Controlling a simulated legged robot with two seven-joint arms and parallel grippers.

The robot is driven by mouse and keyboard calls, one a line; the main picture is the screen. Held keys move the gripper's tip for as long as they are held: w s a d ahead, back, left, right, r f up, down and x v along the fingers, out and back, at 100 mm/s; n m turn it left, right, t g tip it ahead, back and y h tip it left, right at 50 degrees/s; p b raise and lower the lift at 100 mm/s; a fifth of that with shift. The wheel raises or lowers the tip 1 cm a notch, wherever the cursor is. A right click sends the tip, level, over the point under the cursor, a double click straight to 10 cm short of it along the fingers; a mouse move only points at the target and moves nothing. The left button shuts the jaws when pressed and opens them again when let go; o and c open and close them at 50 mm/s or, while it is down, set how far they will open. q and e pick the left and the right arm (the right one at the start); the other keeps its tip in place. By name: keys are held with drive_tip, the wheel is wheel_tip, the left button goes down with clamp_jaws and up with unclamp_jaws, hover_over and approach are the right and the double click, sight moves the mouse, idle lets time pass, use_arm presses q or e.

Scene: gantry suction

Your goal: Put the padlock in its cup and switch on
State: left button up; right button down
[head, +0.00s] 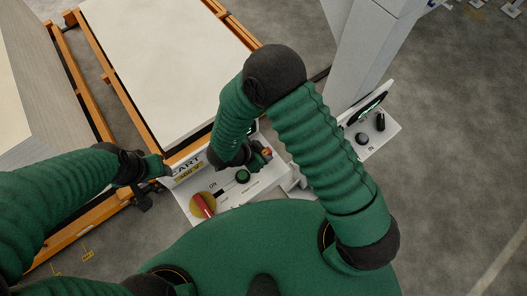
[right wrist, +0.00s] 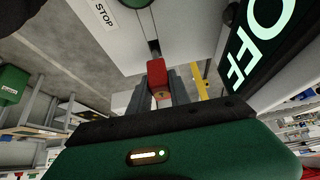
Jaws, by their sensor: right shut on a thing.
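My right gripper (head: 262,157) is above the far right part of the white control panel (head: 245,197). It is shut on a small red padlock (head: 267,152). In the right wrist view the red padlock (right wrist: 157,73) sits between the two grey fingers (right wrist: 160,92), with a brass-coloured end toward me. The panel carries a red handle on a yellow disc (head: 203,204), a slot marked ON and a green round knob (head: 242,176). I cannot make out the padlock's cup. My left gripper (head: 158,167) is by the CART sign; its fingers are too small to read.
A lit OFF sign (right wrist: 258,45) is close on the right in the right wrist view. A cart with orange frame and pale board (head: 165,65) stands behind the panel. A grey column (head: 362,50) and a second white box with black knobs (head: 370,137) stand to the right.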

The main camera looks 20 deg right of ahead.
drive_tip(key=shift+w+f+b, duration=0.15)
drive_tip(key=shift+f+b, duration=0.3)
drive_tip(key=shift+f, duration=0.6)
drive_tip(key=shift+f+b, duration=0.55)
drive_tip(key=shift+f, duration=0.4)
drive_tip(key=c, duration=1.1)
unclamp_jaws()
drive_tip(key=shift+r, duration=0.1)
use_arm(q)
drive_tip(key=shift+x, duration=1.05)
drive_tip(key=shift+s, duration=0.2)
drive_tip(key=shift+s+b+x, duration=0.25)
drive_tip(key=shift+b+x, duration=0.65)
drive_tip(key=shift+x, duration=0.1)
drive_tip(key=shift+w, duration=0.1)
drive_tip(key=shift+c, duration=0.8)
use_arm(e)
drive_tip(key=shift+v, duration=8.35)
